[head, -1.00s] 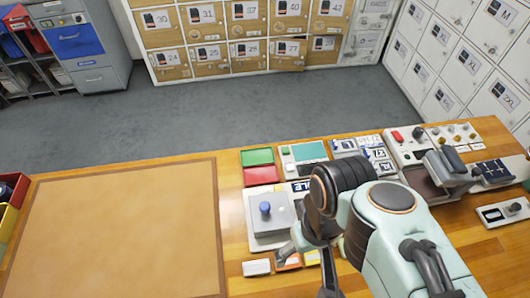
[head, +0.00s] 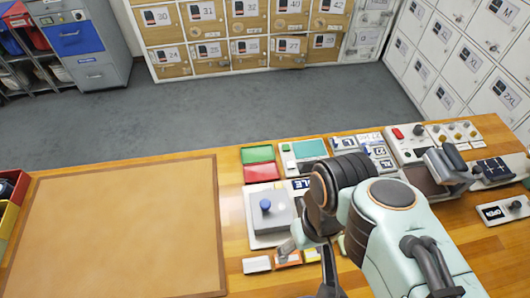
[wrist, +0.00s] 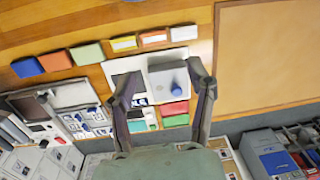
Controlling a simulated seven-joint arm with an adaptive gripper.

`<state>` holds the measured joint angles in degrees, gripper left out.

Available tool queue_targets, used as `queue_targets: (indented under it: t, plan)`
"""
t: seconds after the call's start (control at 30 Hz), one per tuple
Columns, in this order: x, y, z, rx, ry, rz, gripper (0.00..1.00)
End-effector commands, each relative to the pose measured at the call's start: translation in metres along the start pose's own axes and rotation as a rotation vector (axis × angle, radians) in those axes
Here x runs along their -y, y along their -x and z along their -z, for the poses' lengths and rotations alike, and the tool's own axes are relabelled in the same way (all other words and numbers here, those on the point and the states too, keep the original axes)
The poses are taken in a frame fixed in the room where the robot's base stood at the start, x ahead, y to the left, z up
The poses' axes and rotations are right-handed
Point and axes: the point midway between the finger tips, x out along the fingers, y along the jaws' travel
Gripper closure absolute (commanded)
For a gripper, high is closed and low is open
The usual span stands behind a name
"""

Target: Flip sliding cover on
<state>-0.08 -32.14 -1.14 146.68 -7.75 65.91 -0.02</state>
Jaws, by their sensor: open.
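The sliding cover is a grey plate (head: 264,218) with a blue knob (head: 265,205), on a white base panel (head: 256,240) right of the tan mat. In the wrist view the cover (wrist: 158,80) and its blue knob (wrist: 177,89) show between my fingers, nearer the right one. The white panel beside the cover shows dark marks, partly behind my left finger. My gripper (wrist: 163,75) is open and empty, its fingers spread wide. In the head view my arm stands right of the cover and hides part of the panel; contact with the cover cannot be told.
A tan mat (head: 120,230) fills the left of the wooden table. Green (head: 257,154) and red (head: 262,173) blocks lie behind the cover. Small coloured blocks (head: 257,264) lie in front. Several control panels (head: 437,135) crowd the right. Lockers stand beyond the table.

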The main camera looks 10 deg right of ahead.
Motion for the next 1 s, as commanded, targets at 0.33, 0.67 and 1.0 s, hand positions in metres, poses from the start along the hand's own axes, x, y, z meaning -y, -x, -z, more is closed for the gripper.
queue_targets:
  t: [0.33,0.67,1.0]
  plan:
    - [-0.019,0.035,0.036,-0.081,0.279,-0.074,1.0]
    - [-0.015,0.057,0.161,0.004,0.649,-0.171,1.0]
    - [0.06,-0.028,0.238,0.208,0.872,-0.215,1.0]
